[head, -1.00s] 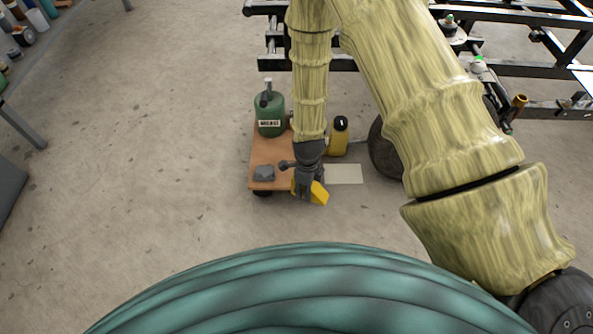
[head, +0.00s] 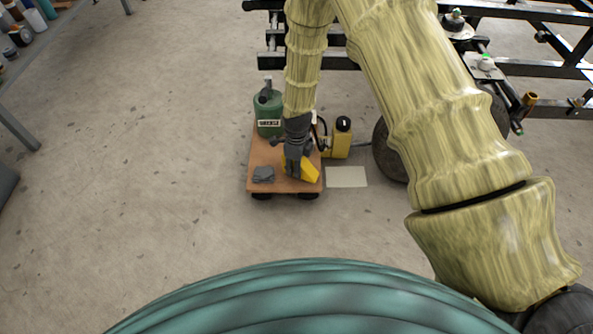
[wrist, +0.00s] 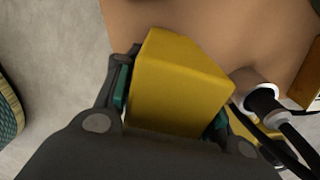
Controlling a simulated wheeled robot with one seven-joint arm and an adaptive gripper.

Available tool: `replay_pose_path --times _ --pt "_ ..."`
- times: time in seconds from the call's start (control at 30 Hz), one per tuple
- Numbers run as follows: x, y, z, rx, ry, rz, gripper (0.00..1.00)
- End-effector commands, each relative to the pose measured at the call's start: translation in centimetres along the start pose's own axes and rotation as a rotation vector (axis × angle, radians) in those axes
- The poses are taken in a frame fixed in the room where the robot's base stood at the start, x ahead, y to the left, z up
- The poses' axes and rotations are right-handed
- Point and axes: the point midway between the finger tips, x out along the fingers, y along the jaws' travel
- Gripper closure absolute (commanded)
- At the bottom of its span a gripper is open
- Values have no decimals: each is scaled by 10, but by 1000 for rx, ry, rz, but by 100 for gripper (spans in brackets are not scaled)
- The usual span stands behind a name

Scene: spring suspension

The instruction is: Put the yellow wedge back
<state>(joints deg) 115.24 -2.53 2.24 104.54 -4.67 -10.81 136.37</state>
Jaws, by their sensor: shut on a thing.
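The yellow wedge (wrist: 178,85) is between the two fingers of my gripper (wrist: 165,112) in the wrist view, and the gripper is shut on it. In the head view the wedge (head: 308,171) shows at the lower end of my gripper (head: 296,165), over the front right of the brown wooden top of a low wheeled cart (head: 283,184). Whether the wedge touches the cart top cannot be told. The cart top (wrist: 200,25) also lies behind the wedge in the wrist view.
A green grease canister (head: 268,115) stands at the cart's back, and a grey rag-like lump (head: 263,174) lies at its front left. A yellow container (head: 342,140) and a pale floor patch (head: 347,177) are right of the cart. A wheel (head: 392,150) and black frame stand farther right. Floor left is clear.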

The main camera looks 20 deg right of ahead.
Motion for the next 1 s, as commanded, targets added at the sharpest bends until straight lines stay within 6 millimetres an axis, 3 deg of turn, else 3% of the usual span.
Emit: replay_pose_path --times 0.03,0.13,0.53,0.57,0.67,1.0 --pt "11 0 0 0 0 0 99" --pt "17 0 0 0 -1 0 99" --pt "18 0 0 0 0 0 99" --pt "19 0 0 0 0 0 57" --pt "18 0 0 0 0 0 40" --pt "18 0 0 0 0 0 40"
